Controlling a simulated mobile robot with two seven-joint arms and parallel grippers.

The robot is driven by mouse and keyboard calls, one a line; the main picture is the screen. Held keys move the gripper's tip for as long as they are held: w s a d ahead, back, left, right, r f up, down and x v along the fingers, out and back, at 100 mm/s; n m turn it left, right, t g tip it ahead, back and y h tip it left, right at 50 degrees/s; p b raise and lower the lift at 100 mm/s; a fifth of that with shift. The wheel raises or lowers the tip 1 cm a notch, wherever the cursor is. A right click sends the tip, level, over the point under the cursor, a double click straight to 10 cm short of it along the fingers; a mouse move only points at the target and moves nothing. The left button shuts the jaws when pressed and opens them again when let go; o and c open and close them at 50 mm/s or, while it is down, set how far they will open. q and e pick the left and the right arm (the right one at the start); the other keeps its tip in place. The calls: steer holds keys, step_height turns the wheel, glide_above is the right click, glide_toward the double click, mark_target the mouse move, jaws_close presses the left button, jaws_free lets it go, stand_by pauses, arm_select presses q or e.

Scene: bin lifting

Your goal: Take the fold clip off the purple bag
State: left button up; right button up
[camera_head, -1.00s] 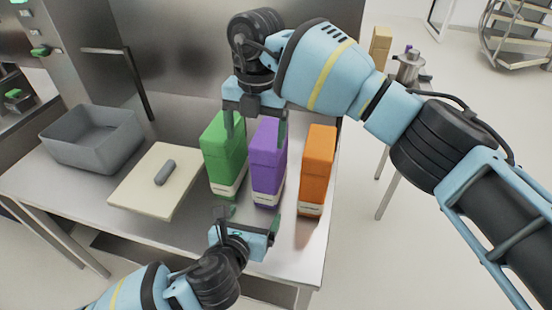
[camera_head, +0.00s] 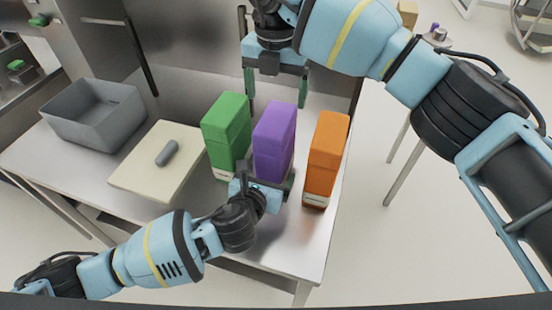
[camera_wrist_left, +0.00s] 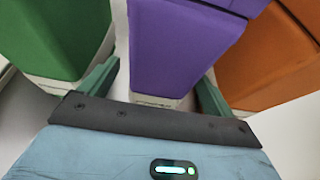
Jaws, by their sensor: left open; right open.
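The purple bag (camera_head: 273,140) stands upright on the steel table, between a green bag and an orange bag. Its top looks folded over; I cannot make out a separate clip on it. My left gripper (camera_head: 262,177) is open low at the bag's near side. In the left wrist view the purple bag (camera_wrist_left: 180,50) shows between the two spread fingers (camera_wrist_left: 157,82), with a pale label band at its base; I cannot tell if they touch it. My right gripper (camera_head: 276,88) is open and empty, its fingers pointing down above and behind the purple bag.
The green bag (camera_head: 226,130) is close on the left and the orange bag (camera_head: 326,155) on the right. A small grey rod-shaped piece (camera_head: 167,153) lies on a cream board (camera_head: 140,172). A grey bin (camera_head: 95,112) stands at the table's left. The table's front right is clear.

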mark_target(271, 129)
arm_select(q)
steer(key=shift+x, duration=1.75)
steer(key=c, duration=1.5)
steer(key=shift+o, duration=0.2)
arm_select(e)
steer(key=shift+s+a+r, duration=0.15)
steer(key=shift+s+r, duration=0.1)
steer(key=s+a+r+t+h, duration=0.1)
steer(key=s+a+r+t, duration=0.1)
steer(key=s, duration=0.5)
steer(key=shift+r+t, duration=0.45)
steer(key=shift+t, duration=0.75)
steer(key=x, duration=1.2)
steer(key=shift+d, duration=0.2)
